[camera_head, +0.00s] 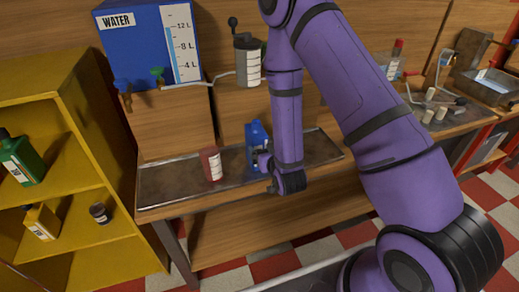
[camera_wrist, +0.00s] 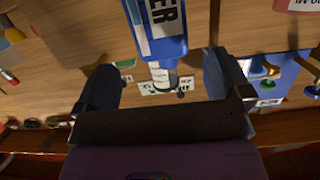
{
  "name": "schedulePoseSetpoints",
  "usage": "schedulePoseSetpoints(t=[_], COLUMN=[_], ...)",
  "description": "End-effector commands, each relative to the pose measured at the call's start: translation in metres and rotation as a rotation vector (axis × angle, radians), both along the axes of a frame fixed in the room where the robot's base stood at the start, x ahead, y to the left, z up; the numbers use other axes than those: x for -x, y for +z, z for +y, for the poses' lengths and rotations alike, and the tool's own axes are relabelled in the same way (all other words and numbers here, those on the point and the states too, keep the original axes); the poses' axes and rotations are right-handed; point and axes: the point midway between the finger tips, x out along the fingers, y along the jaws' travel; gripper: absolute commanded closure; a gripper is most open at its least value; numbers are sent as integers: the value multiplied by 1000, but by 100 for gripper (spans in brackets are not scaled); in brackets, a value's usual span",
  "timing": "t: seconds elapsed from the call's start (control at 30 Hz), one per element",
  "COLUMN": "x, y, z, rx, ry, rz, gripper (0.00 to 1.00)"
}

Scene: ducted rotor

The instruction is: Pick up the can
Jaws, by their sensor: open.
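A blue container (camera_head: 256,135) stands upright on the metal tray of the bench. In the wrist view the blue container (camera_wrist: 158,30) shows a white label ending in "ER" and a white ribbed neck. A dark red can (camera_head: 210,163) with a pale label stands to its left; what looks like its edge shows in the wrist view (camera_wrist: 300,4). My gripper (camera_head: 262,161) is low, in front of the blue container, partly hiding it. My gripper (camera_wrist: 162,70) is open, with one finger on each side of the blue container's neck in the picture. Whether they touch is unclear.
The tray (camera_head: 172,188) has free room to the left. Behind it stand wooden boxes (camera_head: 175,122), a blue water tank (camera_head: 148,42) and a grey canister (camera_head: 248,62). A yellow shelf (camera_head: 85,185) with bottles stands at left. Tools and a metal basin (camera_head: 490,88) are at right.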

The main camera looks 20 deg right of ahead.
Motion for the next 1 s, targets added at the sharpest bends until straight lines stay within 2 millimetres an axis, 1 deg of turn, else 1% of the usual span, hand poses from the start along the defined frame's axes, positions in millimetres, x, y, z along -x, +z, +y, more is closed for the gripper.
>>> schedulePoseSetpoints(t=[0.03, 0.1, 0.23, 0.3, 0.37, 0.6, 0.7, 0.87, 1.0], x=[5, 10, 16, 15, 9, -25, -34, -43, -61], y=[-10, -17, -24, -25, -26, -30, -31, -31, -29], z=[1, 1, 1, 1, 1, 1, 1, 2, 4], rx=[5, 10, 15, 16, 16, 16, 16, 17, 17], ry=[1, 2, 2, 2, 2, 1, 1, 3, 2], rz=[-10, -31, -57, -65, -68, -68, -66, -66, -68], gripper=[4, 4, 4, 4, 4, 4, 4, 4, 4])
